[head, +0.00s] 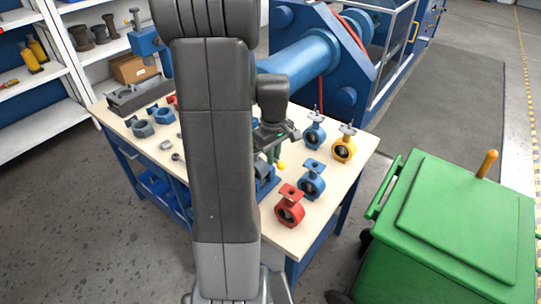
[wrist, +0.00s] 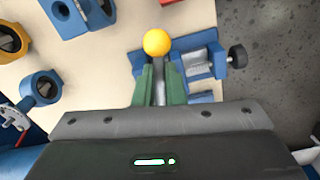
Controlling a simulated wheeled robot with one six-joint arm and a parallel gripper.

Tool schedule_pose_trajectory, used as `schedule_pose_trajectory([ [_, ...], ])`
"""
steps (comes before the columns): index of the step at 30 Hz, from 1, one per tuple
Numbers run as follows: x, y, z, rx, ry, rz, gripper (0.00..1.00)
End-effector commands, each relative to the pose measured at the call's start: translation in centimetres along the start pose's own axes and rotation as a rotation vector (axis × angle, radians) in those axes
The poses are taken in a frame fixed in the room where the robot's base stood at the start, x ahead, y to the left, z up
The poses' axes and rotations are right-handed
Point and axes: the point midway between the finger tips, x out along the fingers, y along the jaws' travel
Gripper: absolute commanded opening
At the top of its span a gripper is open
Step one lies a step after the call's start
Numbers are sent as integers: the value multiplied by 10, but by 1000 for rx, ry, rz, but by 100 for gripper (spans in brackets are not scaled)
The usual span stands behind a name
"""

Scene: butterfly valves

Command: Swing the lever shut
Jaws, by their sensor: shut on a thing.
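The lever is a grey rod (wrist: 160,92) with a yellow ball knob (wrist: 157,42) at its end, seen in the wrist view. My gripper (wrist: 158,80) has its green fingers on either side of the rod and is shut on it, just below the knob. In the head view my gripper (head: 273,153) is over the workbench, with the yellow knob (head: 281,165) beside its fingers. A blue vise-like body (wrist: 200,62) is beyond and beside the lever. The valve that carries the lever is mostly hidden by my arm and gripper, so its disc cannot be seen.
Loose valves stand on the bench (head: 322,205) at right: two blue (head: 315,134) (head: 311,186), one yellow (head: 344,149), one red (head: 290,212). A green bin (head: 460,225) stands right of the bench. A blue machine (head: 315,55) is behind; shelves (head: 45,85) are at left.

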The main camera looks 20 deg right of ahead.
Motion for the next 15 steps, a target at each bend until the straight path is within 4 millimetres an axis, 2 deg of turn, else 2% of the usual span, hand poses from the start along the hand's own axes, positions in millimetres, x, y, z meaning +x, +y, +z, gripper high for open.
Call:
schedule_pose_trajectory([
  [15,0,22,-2,-230,-1,-1,0],
])
